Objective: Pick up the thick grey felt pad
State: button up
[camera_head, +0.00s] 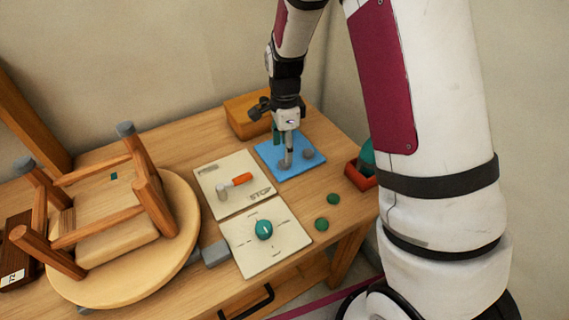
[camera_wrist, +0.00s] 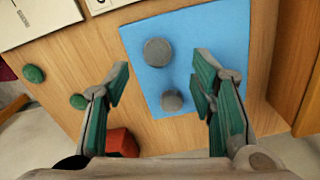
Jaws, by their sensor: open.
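Two round grey felt pads lie on a blue mat (camera_head: 270,150), which also shows in the wrist view (camera_wrist: 215,30). In the wrist view one pad (camera_wrist: 158,52) is nearer the top and looks larger, with some side showing. The other pad (camera_wrist: 172,100) is lower and smaller. I cannot tell for sure which is the thick one. In the head view one grey pad (camera_head: 308,154) shows right of my gripper (camera_head: 286,158); the other is mostly hidden by the fingers. In the wrist view my gripper (camera_wrist: 162,82) is open and empty, its fingers either side of the pads.
A small upturned stool (camera_head: 110,205) fills the left of the table. White panels (camera_head: 232,202) with a lever and a knob lie beside the mat. Green discs (camera_head: 321,224) and a red box (camera_head: 357,179) are to the right. A wooden box (camera_head: 247,115) stands behind.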

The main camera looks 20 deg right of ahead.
aim_at(284, 164)
jog(key=f, duration=0.3)
jog(key=shift+s+d+f+p, duration=0.15)
jog(key=shift+s+f+p, duration=0.05)
jog(key=shift+f+p, duration=0.15)
jog(key=shift+f, duration=0.6)
jog(key=c, duration=0.8)
